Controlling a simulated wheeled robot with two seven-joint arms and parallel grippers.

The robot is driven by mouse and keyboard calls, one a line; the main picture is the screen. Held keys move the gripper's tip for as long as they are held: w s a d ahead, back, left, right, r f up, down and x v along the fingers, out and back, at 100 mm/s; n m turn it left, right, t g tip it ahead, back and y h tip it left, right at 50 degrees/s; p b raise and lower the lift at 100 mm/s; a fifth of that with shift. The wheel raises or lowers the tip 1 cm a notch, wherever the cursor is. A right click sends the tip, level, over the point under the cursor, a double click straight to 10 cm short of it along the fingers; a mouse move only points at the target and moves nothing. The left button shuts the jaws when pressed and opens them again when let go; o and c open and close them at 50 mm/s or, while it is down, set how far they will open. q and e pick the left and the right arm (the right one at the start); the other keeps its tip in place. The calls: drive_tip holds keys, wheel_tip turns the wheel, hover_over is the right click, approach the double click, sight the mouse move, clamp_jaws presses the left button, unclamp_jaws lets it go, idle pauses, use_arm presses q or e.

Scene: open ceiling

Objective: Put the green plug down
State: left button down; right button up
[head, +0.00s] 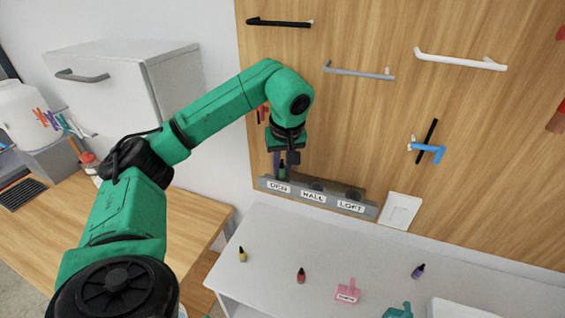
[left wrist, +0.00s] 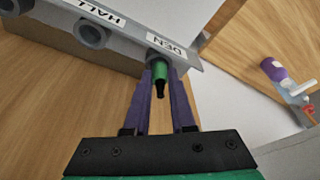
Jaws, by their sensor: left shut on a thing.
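My left gripper (head: 281,174) is shut on the green plug (head: 282,171) at the DEN end of a grey socket strip (head: 346,205) on the wooden wall panel. In the left wrist view, the purple fingertips (left wrist: 161,75) are on either side of the green plug (left wrist: 161,70), whose black tail points back toward the gripper. The plug's far end is at the round socket under the DEN label (left wrist: 166,46) and looks seated in it, though how deep is hidden. The HALL socket (left wrist: 92,33) beside it looks empty. My right gripper is not in view.
A white switch plate (head: 400,211) is right of the strip. Below, a white shelf (head: 315,245) holds small bottles, a pink tag-like item (head: 347,291) and a teal one (head: 398,310). Handles (head: 460,60) stick out of the panel. A wooden desk (head: 190,205) is at left.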

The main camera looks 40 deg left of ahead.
use_arm(q)
drive_tip(key=shift+s+f, duration=0.1)
drive_tip(key=shift+f, duration=0.25)
drive_tip(key=shift+w+f, duration=0.2)
drive_tip(key=c, duration=1)
unclamp_jaws()
drive_tip(key=shift+c, duration=0.2)
drive_tip(key=shift+s+r, duration=0.1)
drive_tip(key=shift+r, duration=0.05)
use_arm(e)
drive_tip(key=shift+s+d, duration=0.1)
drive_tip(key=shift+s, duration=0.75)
